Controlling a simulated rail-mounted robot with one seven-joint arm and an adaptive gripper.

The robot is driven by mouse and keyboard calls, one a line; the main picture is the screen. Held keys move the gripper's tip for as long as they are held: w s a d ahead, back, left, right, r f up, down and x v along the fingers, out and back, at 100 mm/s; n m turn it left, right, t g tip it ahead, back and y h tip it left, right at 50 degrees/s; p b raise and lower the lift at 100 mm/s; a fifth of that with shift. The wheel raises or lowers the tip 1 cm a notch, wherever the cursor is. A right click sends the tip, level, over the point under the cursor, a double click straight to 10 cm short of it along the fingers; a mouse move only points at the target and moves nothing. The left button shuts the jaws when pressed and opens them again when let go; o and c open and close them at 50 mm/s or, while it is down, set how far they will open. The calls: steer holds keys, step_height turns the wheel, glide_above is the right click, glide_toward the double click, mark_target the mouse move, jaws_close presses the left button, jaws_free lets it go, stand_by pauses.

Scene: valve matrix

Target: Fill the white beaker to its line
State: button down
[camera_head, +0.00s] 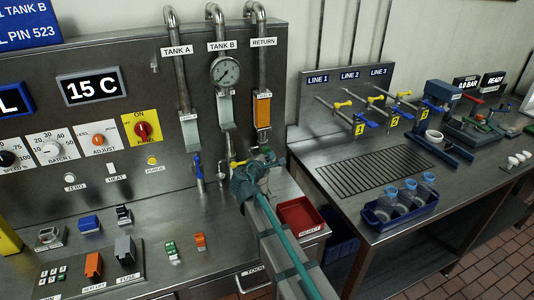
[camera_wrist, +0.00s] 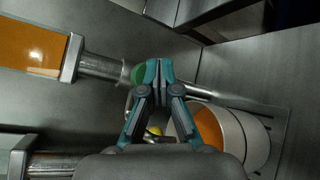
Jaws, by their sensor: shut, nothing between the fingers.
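My gripper (camera_wrist: 152,70) is shut and empty in the wrist view, its teal fingertips beside a round green part (camera_wrist: 138,75) of a tap. A thin metal lever (camera_wrist: 200,91) runs off to the right behind the fingers; I cannot tell whether they touch it. A white beaker (camera_wrist: 256,143) is below and right of the fingers, with orange showing inside its mouth (camera_wrist: 208,126). Its fill line cannot be made out. In the head view my gripper (camera_head: 252,172) is below the RETURN pipe's orange sight glass (camera_head: 263,110) and hides what is behind it.
The orange sight glass also shows in the wrist view (camera_wrist: 32,46). A blue-handled tap (camera_head: 198,166) is left of my gripper. A red tray (camera_head: 300,216) is close at its right. A blue rack (camera_head: 400,210) with clear cups stands on the right bench.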

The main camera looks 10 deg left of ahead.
steer(key=shift+s+d, duration=0.2)
steer(key=shift+s, duration=0.1)
steer(key=s, duration=0.1)
steer(key=s+d, duration=0.1)
steer(key=s, duration=0.1)
steer(key=s+d, duration=0.1)
steer(key=shift+s+d, duration=0.1)
steer(key=shift+s, duration=0.05)
stand_by(0.4)
